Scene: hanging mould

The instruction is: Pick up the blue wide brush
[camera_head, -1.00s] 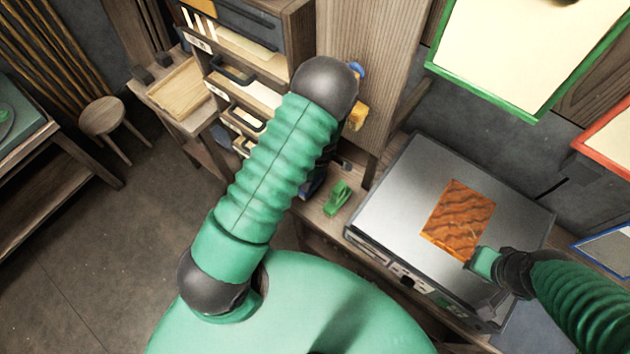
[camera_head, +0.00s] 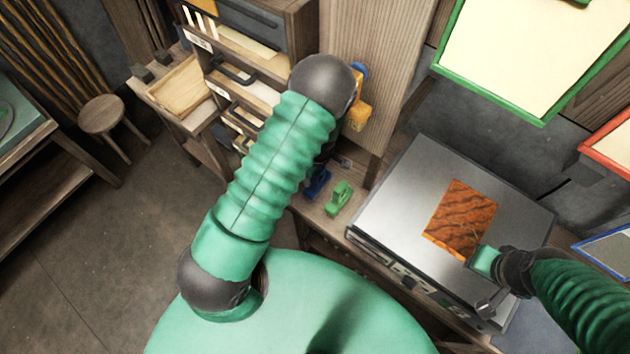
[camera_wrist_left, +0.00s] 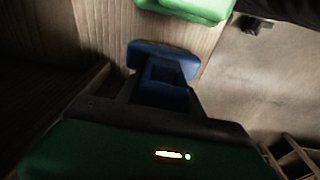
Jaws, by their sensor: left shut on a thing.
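The blue wide brush (camera_wrist_left: 162,58) shows in the left wrist view, its wide end away from me. My left gripper (camera_wrist_left: 160,92) is shut on its near part. In the head view a blue piece of the brush (camera_head: 317,183) shows just past my left arm, above the wooden bench; my left gripper is hidden there behind my arm. My right gripper (camera_head: 478,264) is at the lower right corner of an orange-brown wavy-patterned sheet on the grey metal box; its fingers are too small to judge.
A green clamp-like object (camera_head: 338,198) lies close beside the brush, also in the left wrist view (camera_wrist_left: 190,8). The grey metal box (camera_head: 400,205) stands to the right. A wooden cabinet with open drawers (camera_head: 245,85) is at the upper left. Green-framed panel (camera_head: 540,50) hangs upper right.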

